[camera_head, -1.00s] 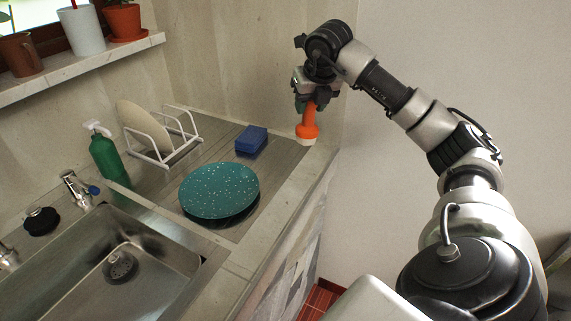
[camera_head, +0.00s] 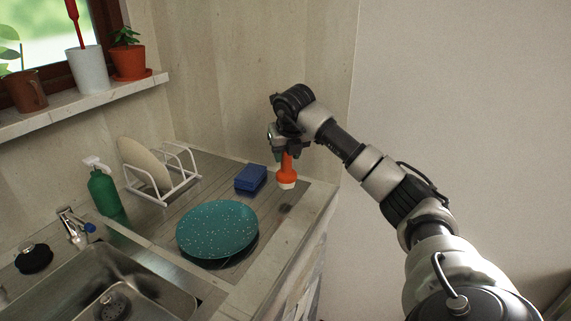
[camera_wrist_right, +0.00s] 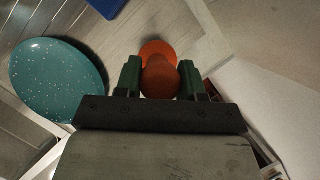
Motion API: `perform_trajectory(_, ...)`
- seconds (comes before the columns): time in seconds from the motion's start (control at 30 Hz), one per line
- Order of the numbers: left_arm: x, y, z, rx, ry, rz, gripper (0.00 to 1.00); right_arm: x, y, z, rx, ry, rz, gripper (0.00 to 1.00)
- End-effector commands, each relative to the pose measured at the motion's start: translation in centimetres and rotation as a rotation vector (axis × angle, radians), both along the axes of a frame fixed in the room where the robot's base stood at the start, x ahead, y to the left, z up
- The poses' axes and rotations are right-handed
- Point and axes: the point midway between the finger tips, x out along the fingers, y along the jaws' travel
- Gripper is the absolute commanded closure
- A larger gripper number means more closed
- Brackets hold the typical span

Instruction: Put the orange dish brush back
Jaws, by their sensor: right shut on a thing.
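The orange dish brush (camera_head: 287,172) has an orange handle and head with pale bristles at the bottom. My right gripper (camera_head: 286,152) is shut on its handle and holds it upright, bristles down, above the back right of the counter. A dark shadow lies on the counter below it, apart from the bristles. In the right wrist view the brush (camera_wrist_right: 158,78) sits between the two green fingers of the right gripper (camera_wrist_right: 160,80). My left gripper is not in view.
A blue sponge (camera_head: 250,178) lies just left of the brush. A teal speckled plate (camera_head: 217,229) is in front. A white rack (camera_head: 180,180) holds a pale plate. A green bottle (camera_head: 104,193) stands near the sink (camera_head: 130,290). Pots stand on the windowsill (camera_head: 80,108).

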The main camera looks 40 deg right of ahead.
Motion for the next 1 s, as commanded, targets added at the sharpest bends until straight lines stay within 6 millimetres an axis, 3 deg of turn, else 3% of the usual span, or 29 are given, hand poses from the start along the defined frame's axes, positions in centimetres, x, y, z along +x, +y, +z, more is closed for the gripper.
perform_trajectory(0.33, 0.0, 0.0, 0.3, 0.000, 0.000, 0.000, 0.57, 0.3, 0.1, -3.9, -0.001, 0.003, 0.000, 0.85)
perform_trajectory(0.77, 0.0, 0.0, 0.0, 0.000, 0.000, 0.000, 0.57, 0.3, 0.1, -4.7, -0.002, 0.000, 0.001, 0.85)
perform_trajectory(0.8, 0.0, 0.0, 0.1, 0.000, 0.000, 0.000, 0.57, 0.3, 0.1, -4.6, -0.002, 0.000, 0.001, 0.56)
perform_trajectory(0.93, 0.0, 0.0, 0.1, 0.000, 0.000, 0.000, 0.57, 0.3, 0.1, -4.6, -0.001, 0.001, 0.001, 0.37)
perform_trajectory(1.0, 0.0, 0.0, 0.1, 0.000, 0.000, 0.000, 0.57, 0.3, 0.1, -4.6, -0.001, 0.001, 0.001, 0.36)
